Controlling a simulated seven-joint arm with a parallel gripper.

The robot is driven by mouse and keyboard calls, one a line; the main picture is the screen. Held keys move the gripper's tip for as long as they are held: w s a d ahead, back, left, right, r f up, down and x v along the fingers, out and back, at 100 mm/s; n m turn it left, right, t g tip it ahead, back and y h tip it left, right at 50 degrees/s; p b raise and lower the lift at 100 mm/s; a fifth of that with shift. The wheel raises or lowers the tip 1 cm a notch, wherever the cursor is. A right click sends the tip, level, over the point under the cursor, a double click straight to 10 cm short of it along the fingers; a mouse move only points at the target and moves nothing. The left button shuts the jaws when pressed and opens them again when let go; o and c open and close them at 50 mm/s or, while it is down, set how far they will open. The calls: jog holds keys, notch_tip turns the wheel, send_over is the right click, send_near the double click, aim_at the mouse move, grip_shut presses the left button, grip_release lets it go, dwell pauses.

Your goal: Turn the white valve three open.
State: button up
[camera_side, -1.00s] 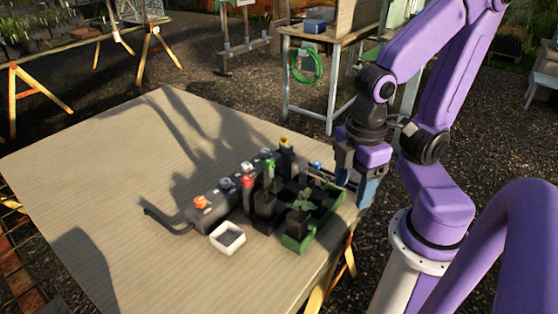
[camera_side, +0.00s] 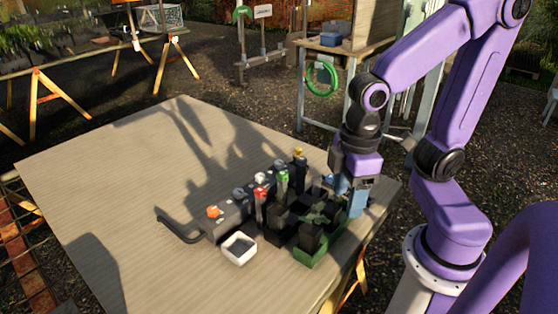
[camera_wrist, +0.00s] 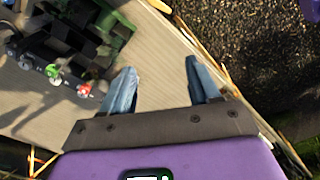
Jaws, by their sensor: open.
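A dark valve manifold (camera_side: 226,225) with a bent black pipe lies on the table. Along its top are an orange knob (camera_side: 213,211), a grey-white knob (camera_side: 239,192), a white knob (camera_side: 261,177), partly behind a red-capped tube, and another pale knob (camera_side: 279,164). I cannot tell which is valve three. My gripper (camera_side: 356,204) is open and empty, pointing down at the table's right side, apart from the manifold.
A green-based rack (camera_side: 318,252) with black blocks stands between my gripper and the manifold. A white square dish (camera_side: 239,249) sits in front. The table's left is clear; its right edge is close to my gripper.

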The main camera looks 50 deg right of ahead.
jog(key=w+a+r+m, duration=0.1)
jog(key=w+m, duration=0.6)
jog(key=w, duration=0.6)
jog(key=m, duration=1.9)
send_over(279, 162)
notch_tip(279, 162, down, 7)
notch_tip(279, 162, down, 16)
jog(key=shift+f, duration=0.25)
jog(key=shift+c, duration=0.2)
jog(key=c, duration=1)
